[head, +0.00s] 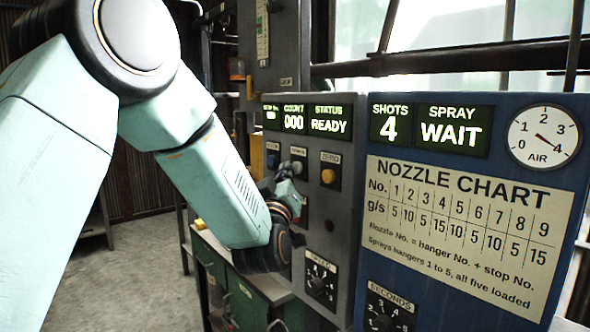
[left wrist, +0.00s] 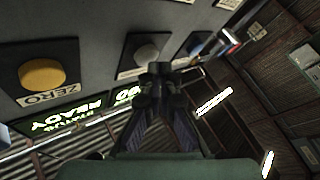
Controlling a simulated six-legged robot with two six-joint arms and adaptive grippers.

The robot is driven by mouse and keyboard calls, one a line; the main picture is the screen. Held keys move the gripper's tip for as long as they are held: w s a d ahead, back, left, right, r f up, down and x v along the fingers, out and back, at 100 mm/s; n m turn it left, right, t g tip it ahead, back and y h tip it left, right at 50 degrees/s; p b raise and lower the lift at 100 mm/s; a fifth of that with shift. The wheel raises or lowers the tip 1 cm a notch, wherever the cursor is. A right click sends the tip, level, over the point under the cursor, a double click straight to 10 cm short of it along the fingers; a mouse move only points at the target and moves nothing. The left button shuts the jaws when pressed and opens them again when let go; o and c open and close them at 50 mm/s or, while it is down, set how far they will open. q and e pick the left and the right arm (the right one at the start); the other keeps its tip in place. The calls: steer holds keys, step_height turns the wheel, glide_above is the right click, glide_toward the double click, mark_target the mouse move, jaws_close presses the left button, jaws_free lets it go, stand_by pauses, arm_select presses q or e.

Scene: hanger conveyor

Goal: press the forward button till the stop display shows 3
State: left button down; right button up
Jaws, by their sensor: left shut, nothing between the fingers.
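The grey control panel (head: 340,230) bears a stop display (head: 271,116) at its top left; its digit is too small to read. Below are a blue button (head: 272,160), a pale grey button (head: 297,167) and a yellow button labelled ZERO (head: 328,176). I cannot read which is the forward button. My left gripper (head: 286,173) is shut and empty, its tips close to the pale grey button. In the left wrist view the shut tips (left wrist: 160,70) overlap the pale grey button's plate (left wrist: 146,53); I cannot tell whether they touch. The yellow button (left wrist: 42,73) is left of them.
The count display (head: 293,118) reads 000 and the status display (head: 330,120) READY. A blue panel (head: 375,225) with SHOTS 4, SPRAY WAIT, an air gauge (head: 544,135) and a nozzle chart (head: 465,230) stands right. A knob (head: 321,287) sits below my left gripper.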

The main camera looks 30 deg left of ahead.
arm_select(q)
steer(key=shift+w+d, duration=0.2)
steer(key=shift+w, duration=0.2)
stand_by(0.6)
steer(key=shift+s, duration=0.1)
stand_by(0.3)
steer(key=shift+s+a, duration=0.35)
steer(key=shift+s, duration=0.4)
steer(key=shift+s+a, duration=0.3)
steer(key=shift+s, duration=0.45)
steer(key=shift+s+a, duration=0.35)
steer(key=shift+s, duration=0.4)
steer(key=shift+s+a, duration=0.3)
steer(key=shift+s, duration=0.45)
